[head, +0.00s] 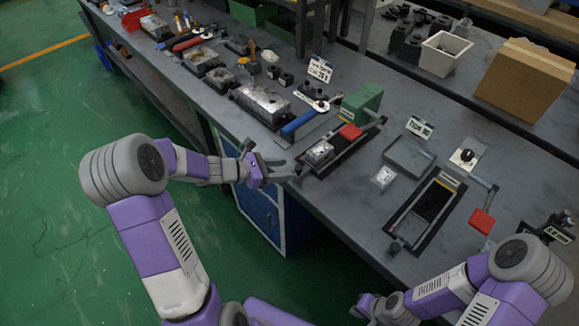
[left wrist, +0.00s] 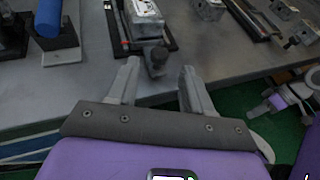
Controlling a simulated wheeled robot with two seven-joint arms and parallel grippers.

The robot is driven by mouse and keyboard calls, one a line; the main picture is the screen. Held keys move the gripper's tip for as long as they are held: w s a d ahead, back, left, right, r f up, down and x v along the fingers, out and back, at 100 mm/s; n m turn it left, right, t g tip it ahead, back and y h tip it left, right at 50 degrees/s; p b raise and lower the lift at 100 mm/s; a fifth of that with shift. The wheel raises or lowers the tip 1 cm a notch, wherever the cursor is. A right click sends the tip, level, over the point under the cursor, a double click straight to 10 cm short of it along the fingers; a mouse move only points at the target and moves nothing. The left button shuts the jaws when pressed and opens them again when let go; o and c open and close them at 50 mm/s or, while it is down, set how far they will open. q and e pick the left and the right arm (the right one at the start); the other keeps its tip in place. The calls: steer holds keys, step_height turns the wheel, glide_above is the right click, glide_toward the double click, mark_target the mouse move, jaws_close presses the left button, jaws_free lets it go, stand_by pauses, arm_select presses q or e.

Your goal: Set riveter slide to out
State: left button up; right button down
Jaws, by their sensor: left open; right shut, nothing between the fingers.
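A slide fixture with a black rail base (head: 345,150) stands near the table's front edge, with a green housing (head: 362,103) and a red block (head: 351,132). A metal block (head: 319,152) sits at the rail's near end. It also shows in the left wrist view (left wrist: 140,20), with a dark knob (left wrist: 155,58) at the end facing me. My left gripper (head: 292,168) is open at this near end. In the left wrist view, the knob appears between its fingertips (left wrist: 158,68); contact cannot be told. My right gripper (head: 362,306) is shut and empty, low before the table.
A second black rail fixture (head: 428,208) with a red-ended lever (head: 482,221) stands to the right. A grey tray (head: 409,157) and a small metal block (head: 383,177) lie between. A blue-handled tool (head: 300,122) is to the left.

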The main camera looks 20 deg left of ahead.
arm_select(q)
steer(key=shift+p+v, duration=0.35)
steer(key=shift+v, duration=1.5)
steer(key=shift+f, duration=0.1)
